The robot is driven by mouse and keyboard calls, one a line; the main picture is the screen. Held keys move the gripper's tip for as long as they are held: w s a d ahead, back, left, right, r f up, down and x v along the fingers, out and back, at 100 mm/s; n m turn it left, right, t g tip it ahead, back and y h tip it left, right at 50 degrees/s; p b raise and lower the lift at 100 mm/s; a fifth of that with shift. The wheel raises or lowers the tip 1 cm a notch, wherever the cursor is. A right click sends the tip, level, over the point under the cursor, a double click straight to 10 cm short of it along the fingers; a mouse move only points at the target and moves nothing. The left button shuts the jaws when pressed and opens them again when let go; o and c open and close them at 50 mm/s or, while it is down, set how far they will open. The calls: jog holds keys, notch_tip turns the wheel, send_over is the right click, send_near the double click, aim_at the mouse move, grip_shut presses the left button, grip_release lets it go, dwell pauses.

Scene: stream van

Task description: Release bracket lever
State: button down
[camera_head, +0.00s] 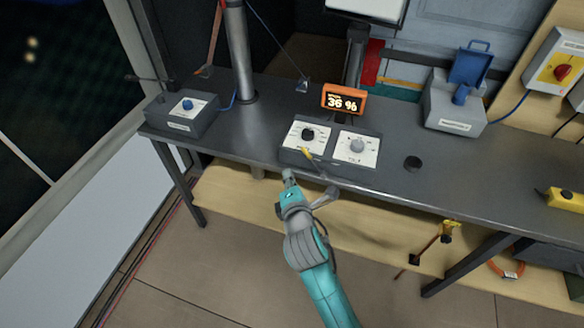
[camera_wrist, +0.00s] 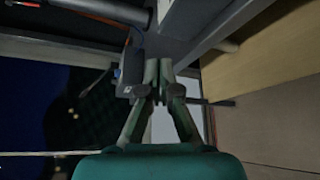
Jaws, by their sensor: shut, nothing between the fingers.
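My gripper (camera_head: 289,174) is shut and empty at the front edge of the grey workbench, just below the two-dial box. In the wrist view its fingers (camera_wrist: 158,66) meet, with a dark bar-like part behind them. A small yellow-tipped lever (camera_head: 306,153) sits at the front of the two-dial box, slightly above and right of my gripper in the picture. I cannot tell which of these is the bracket lever. No contact between my fingers and either one can be made out.
On the workbench (camera_head: 390,186) stand the two-dial box (camera_head: 331,146), an orange display reading 36 % (camera_head: 344,99), a blue-knob box (camera_head: 181,113), a metal pole (camera_head: 239,55) and a grey box with a blue lid (camera_head: 453,105). The floor in front is partly open.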

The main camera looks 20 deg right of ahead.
aim_at(313, 162)
jog(key=x, duration=0.9)
jog(key=shift+d+r, duration=0.15)
jog(key=shift+d, duration=0.05)
jog(key=shift+s+d+r, duration=0.25)
jog(key=shift+d, duration=0.25)
jog(key=shift+s+d+r, duration=0.25)
jog(key=shift+d, duration=0.3)
jog(key=shift+s+d+r, duration=0.25)
jog(key=shift+d+r, duration=0.05)
jog(key=shift+d, duration=0.2)
jog(key=shift+s+d, duration=0.1)
